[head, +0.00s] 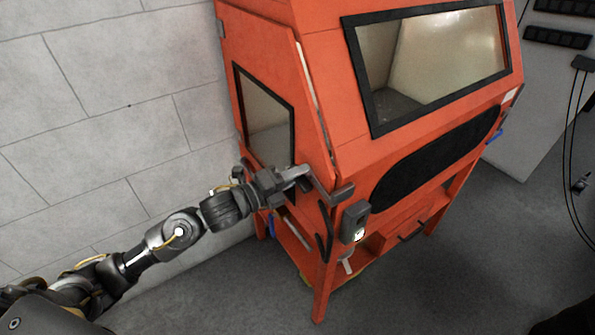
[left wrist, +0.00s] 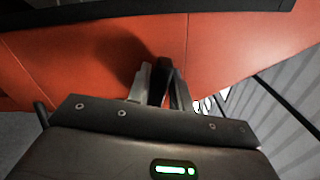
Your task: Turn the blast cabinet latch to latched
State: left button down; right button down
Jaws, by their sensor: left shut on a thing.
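The blast cabinet (head: 290,60) is a large orange box on legs, with a dark-framed side door on its left face. The latch (head: 342,193) is a dark grey lever at the side door's front edge, near the cabinet's front corner. My left gripper (head: 303,179) reaches it from the left and is shut on it. In the left wrist view the two fingers (left wrist: 160,88) close on a dark upright piece of the latch (left wrist: 161,75), against the orange panel. The fingers hide part of the latch. I cannot tell its exact angle. My right gripper is not in view.
A dark curved handle (head: 325,232) hangs below the latch on the side face. A grey block wall (head: 100,90) stands at the left. The grey floor (head: 450,265) in front is clear.

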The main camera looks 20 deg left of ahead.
pick_arm(q)
jog(key=shift+f+n+p, duration=0.15)
jog(key=shift+n+p, duration=0.4)
jog(key=shift+n, duration=0.95)
jog(key=c, duration=1.3)
grip_release()
